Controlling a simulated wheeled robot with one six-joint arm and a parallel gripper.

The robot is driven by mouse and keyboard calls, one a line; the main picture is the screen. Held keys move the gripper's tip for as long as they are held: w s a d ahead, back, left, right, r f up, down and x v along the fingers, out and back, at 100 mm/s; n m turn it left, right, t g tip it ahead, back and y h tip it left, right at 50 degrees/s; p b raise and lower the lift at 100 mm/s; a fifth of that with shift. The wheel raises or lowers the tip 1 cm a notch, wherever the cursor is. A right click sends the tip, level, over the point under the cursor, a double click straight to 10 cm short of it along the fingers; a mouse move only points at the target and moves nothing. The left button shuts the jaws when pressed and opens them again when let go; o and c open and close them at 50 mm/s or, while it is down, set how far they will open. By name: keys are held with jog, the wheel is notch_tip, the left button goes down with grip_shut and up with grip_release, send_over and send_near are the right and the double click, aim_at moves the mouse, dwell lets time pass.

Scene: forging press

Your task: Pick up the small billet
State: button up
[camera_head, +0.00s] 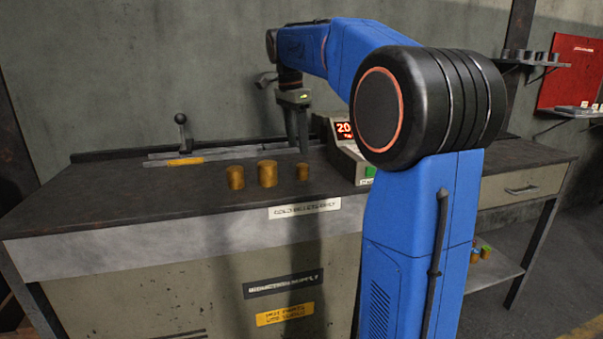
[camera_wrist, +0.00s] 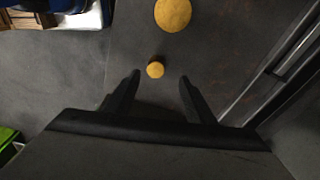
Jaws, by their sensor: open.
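The small billet (camera_head: 302,172) is a short gold-brown cylinder standing upright on the dark bench top, rightmost of three billets in a row. In the wrist view the small billet (camera_wrist: 155,69) appears as a small round top between the fingertips, a little nearer the left one. My gripper (camera_head: 298,148) points down behind the small billet in the head view. In the wrist view my gripper (camera_wrist: 160,75) is open and empty, with no finger visibly touching the billet. How high the tips are above it is hard to tell.
The large billet (camera_head: 267,173) and the medium billet (camera_head: 235,177) stand to the left. The large billet also shows at the top of the wrist view (camera_wrist: 173,14). A control box with a red display (camera_head: 345,130) is at right. A metal rail (camera_head: 215,154) lies behind.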

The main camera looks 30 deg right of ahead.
aim_at(302, 165)
jog(key=f, duration=0.2)
jog(key=shift+s+d+f, duration=0.1)
jog(key=shift+d+f, duration=0.1)
jog(key=shift+f, duration=0.1)
jog(key=shift+s+d+f, duration=0.1)
jog(key=shift+s+f, duration=0.05)
jog(key=shift+f, duration=0.7)
jog(key=shift+s+d+f, duration=0.1)
jog(key=shift+d+f, duration=0.05)
jog(key=shift+f, duration=0.75)
jog(key=shift+s+d+f, duration=0.1)
jog(key=shift+s+f, duration=0.05)
jog(key=shift+f, duration=0.7)
grip_shut()
